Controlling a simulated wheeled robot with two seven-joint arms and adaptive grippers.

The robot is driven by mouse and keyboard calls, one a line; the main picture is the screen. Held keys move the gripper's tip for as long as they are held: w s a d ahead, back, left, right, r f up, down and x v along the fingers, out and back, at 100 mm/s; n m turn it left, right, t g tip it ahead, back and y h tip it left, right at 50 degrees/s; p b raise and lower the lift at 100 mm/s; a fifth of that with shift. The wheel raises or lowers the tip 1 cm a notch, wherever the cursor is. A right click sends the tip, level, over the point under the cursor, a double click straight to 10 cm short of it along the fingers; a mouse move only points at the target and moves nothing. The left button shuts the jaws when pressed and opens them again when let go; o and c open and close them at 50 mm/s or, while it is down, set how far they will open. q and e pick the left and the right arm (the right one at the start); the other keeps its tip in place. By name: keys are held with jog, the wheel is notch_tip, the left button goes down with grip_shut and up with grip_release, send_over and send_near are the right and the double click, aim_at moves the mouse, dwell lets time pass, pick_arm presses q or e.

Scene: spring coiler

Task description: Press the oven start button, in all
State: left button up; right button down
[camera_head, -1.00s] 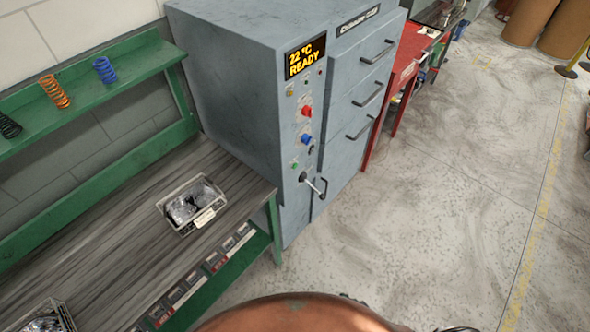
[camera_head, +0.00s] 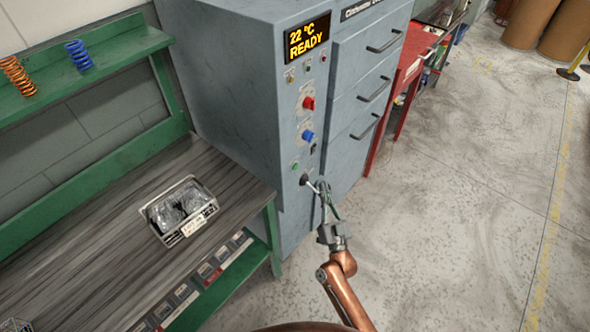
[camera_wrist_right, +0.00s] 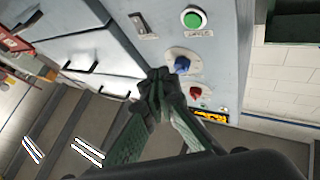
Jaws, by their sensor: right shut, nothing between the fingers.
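The grey oven (camera_head: 235,90) has a control panel on its front with a display (camera_head: 307,38) that reads "22 °C READY". A green button (camera_head: 295,167) sits low on the panel, and the green button (camera_wrist_right: 194,19) also shows large in the right wrist view with a label too small to read. My right gripper (camera_head: 323,187) is shut and empty, in front of the lower panel, right of and below the green button. In the right wrist view its fingertips (camera_wrist_right: 158,75) show below and left of the button, apart from it in the picture. My left gripper is out of view.
Oven drawers (camera_head: 365,85) are to the right. A green-framed bench (camera_head: 100,235) with a part-filled tray (camera_head: 192,226) is left. Floor is open at right.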

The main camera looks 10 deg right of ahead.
aim_at(296, 167)
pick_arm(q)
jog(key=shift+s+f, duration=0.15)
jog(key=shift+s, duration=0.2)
pick_arm(e)
jog(key=shift+r+t, duration=0.3)
jog(key=shift+r, duration=0.55)
pick_arm(q)
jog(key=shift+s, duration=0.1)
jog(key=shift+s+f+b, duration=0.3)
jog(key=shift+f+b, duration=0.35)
jog(key=shift+b, duration=0.05)
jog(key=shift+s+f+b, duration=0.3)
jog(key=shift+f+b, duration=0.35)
jog(key=shift+b, duration=0.05)
pick_arm(e)
jog(key=w+a, duration=0.5)
jog(key=w, duration=0.2)
jog(key=shift+a, duration=0.15)
jog(key=shift+a, duration=0.1)
jog(key=shift+w+a, duration=0.2)
jog(key=shift+w, duration=0.1)
